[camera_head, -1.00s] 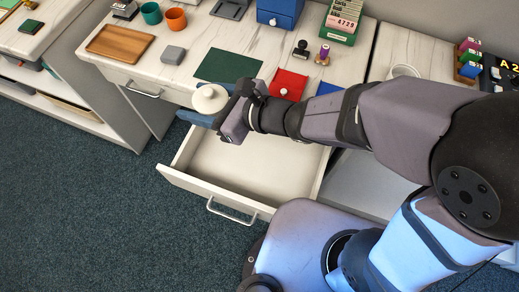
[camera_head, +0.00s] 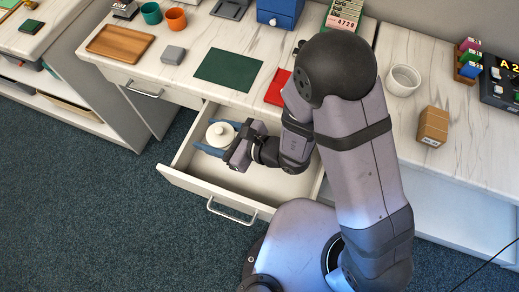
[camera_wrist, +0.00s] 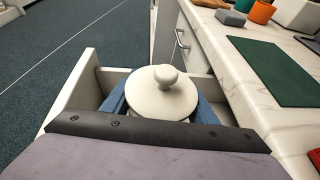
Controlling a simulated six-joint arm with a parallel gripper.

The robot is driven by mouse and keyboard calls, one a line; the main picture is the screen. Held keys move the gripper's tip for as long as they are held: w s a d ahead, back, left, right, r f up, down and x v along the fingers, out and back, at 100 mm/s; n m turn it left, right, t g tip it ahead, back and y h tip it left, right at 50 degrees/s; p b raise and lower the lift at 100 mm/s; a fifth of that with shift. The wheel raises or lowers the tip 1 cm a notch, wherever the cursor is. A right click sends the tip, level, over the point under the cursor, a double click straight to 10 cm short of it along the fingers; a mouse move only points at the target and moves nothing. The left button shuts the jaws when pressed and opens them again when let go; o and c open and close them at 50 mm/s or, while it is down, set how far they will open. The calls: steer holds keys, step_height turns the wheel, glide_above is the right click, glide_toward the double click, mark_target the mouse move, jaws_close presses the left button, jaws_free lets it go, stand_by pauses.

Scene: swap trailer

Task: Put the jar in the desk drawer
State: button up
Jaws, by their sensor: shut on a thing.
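The jar (camera_head: 220,134) is off-white with a round lid and a knob on top. It is upright inside the open desk drawer (camera_head: 262,185), toward the drawer's left back part. My gripper (camera_head: 217,138) is shut on the jar, with blue fingers on both sides of it. In the wrist view the jar (camera_wrist: 162,95) sits between the two blue fingers (camera_wrist: 160,103), with the drawer wall (camera_wrist: 72,92) to the left. The jar's lower part is hidden, so I cannot tell whether it touches the drawer floor.
The desktop (camera_head: 185,78) edge runs close behind the jar. A green mat (camera_head: 228,69), a wooden tray (camera_head: 119,43) and a grey block (camera_head: 173,55) lie on it. The drawer's front panel (camera_head: 213,195) faces the floor. The drawer's visible floor is otherwise empty.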

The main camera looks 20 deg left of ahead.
steer(key=shift+f+b, duration=0.65)
steer(key=shift+f, duration=4.35)
steer(key=shift+f, duration=0.1)
steer(key=shift+f, duration=0.15)
steer(key=o, duration=1.6)
steer(key=shift+c, duration=0.2)
